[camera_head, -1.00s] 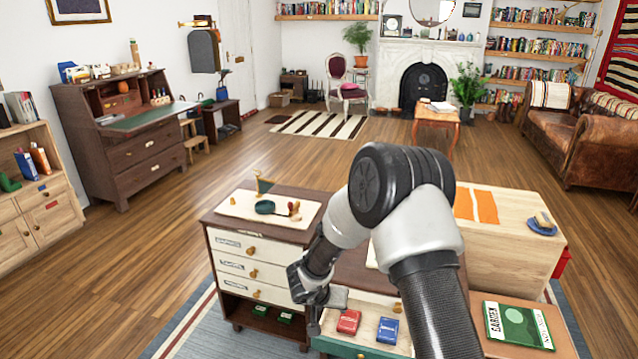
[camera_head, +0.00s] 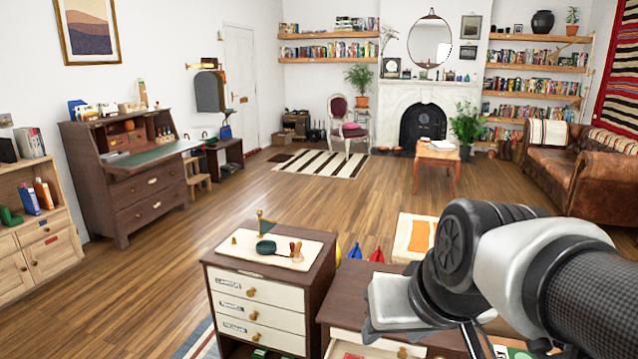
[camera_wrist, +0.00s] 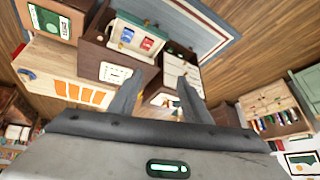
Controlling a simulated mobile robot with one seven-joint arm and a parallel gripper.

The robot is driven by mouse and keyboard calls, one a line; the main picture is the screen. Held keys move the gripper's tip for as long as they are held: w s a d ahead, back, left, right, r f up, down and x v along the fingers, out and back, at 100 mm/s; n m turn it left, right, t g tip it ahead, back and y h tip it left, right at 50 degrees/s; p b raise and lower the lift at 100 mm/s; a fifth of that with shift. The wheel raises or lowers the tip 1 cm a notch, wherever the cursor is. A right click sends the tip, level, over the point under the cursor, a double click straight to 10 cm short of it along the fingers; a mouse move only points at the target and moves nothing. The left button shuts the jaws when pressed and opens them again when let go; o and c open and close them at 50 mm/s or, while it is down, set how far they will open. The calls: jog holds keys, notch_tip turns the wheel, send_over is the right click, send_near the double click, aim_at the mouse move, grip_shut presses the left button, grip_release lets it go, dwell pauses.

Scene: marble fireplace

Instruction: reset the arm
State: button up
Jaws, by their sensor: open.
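My arm reaches in from the right edge of the head view, and its dark and light links cover the right end of the cabinets. My gripper (camera_wrist: 160,94) shows in the wrist view with its two grey fingers spread apart. Nothing is held between them. The gripper is above the cabinets and clear of them, as far as the wrist view shows. In the head view the fingers cannot be made out clearly.
An open drawer (camera_wrist: 120,38) holds a red box (camera_wrist: 126,36) and a blue box (camera_wrist: 147,44). Open wooden floor (camera_head: 300,205) lies beyond.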

jog(key=s+d+h, duration=0.1)
jog(key=s+d, duration=0.2)
jog(key=s, duration=0.2)
notch_tip(320, 180, up, 15)
jog(key=p, duration=1.5)
jog(key=shift+s+d+r+m+p, duration=0.15)
jog(key=shift+d+m+p, duration=0.15)
jog(key=shift+m+p, duration=0.1)
